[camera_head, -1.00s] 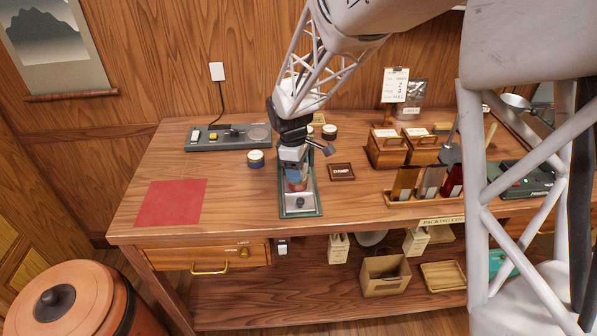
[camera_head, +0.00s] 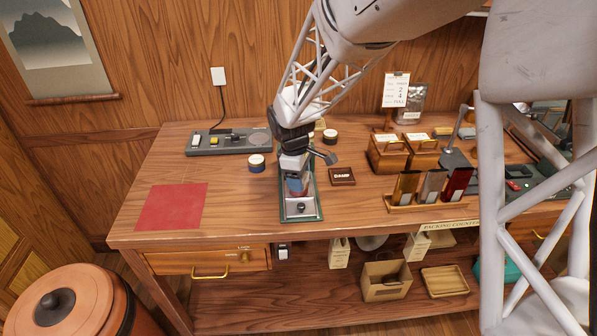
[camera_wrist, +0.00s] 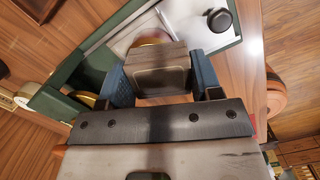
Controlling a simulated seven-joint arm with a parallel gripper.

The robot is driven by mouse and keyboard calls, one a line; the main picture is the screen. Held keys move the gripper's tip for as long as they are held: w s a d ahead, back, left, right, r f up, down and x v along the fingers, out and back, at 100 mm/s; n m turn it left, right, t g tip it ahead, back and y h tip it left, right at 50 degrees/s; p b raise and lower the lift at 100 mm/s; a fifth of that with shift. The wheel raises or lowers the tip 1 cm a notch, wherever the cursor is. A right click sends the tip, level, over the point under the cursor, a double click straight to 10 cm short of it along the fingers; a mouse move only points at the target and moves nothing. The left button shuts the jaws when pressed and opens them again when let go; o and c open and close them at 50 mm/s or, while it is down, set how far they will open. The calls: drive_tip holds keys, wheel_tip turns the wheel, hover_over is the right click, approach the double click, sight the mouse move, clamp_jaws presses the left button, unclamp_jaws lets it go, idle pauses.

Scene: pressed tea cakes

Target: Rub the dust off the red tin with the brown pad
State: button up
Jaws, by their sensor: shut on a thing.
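My gripper (camera_head: 295,180) is above the green-framed tray (camera_head: 316,212) on the counter, pointing down. In the wrist view its blue fingers (camera_wrist: 158,80) are shut on a brown block-shaped pad (camera_wrist: 162,66). A reddish round thing, seemingly the red tin (camera_head: 296,190), shows just below the fingers inside the tray. In the wrist view only a blurred edge of it (camera_wrist: 150,41) shows behind the pad. Whether the pad touches the tin is hidden, and dust on it cannot be made out.
A black knob (camera_head: 301,208) stands at the tray's near end. A dark tin (camera_head: 257,163) is left of the tray, and a brown box marked DAMP (camera_head: 342,176) is right.

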drive_tip(key=shift+s, duration=0.8)
drive_tip(key=shift+r, duration=4)
drive_tip(key=shift+s+f, duration=0.1)
